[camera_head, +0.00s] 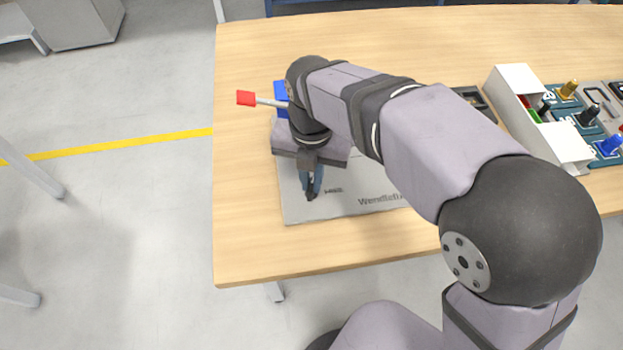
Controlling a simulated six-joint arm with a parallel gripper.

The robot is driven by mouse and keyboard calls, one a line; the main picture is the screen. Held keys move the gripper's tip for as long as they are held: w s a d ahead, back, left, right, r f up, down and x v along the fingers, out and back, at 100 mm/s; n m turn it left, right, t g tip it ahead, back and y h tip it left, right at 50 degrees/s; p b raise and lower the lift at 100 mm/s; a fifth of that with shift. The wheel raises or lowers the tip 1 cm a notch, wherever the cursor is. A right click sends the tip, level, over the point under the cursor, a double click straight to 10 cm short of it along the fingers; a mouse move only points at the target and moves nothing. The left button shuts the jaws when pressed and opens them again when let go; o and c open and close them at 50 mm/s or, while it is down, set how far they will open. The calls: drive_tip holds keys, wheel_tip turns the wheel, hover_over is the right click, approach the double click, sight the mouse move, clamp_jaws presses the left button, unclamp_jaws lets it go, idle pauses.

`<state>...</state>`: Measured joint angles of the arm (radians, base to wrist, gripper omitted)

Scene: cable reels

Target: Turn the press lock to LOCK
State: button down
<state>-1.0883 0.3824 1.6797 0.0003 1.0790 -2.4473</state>
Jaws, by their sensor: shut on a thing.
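My gripper (313,187) points down over the front left part of a grey base plate (352,205). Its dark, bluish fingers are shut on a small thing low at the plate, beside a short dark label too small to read. The fingers hide most of that thing; its place fits the press lock, but its turn position cannot be read. Behind my gripper, a blue part of the press (281,93) shows. A lever with a red end (246,98) sticks out to the left of it. My arm covers much of the press.
The wooden table (250,235) is bare at the left and front. A white box-like holder (518,85) stands at the right. Beside it are panels with gold (569,88), dark and blue (610,145) plugs or posts. My arm crosses the middle.

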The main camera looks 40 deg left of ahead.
sight(312, 185)
drive_tip(key=shift+r+n+p, duration=0.15)
drive_tip(key=shift+n+p, duration=0.4)
drive_tip(key=shift+n, duration=0.65)
drive_tip(key=shift+n+p, duration=0.35)
drive_tip(key=shift+n, duration=0.85)
drive_tip(key=c, duration=1.9)
unclamp_jaws()
drive_tip(key=shift+o, duration=0.2)
wheel_tip(312, 185, up, 7)
drive_tip(key=p, duration=0.7)
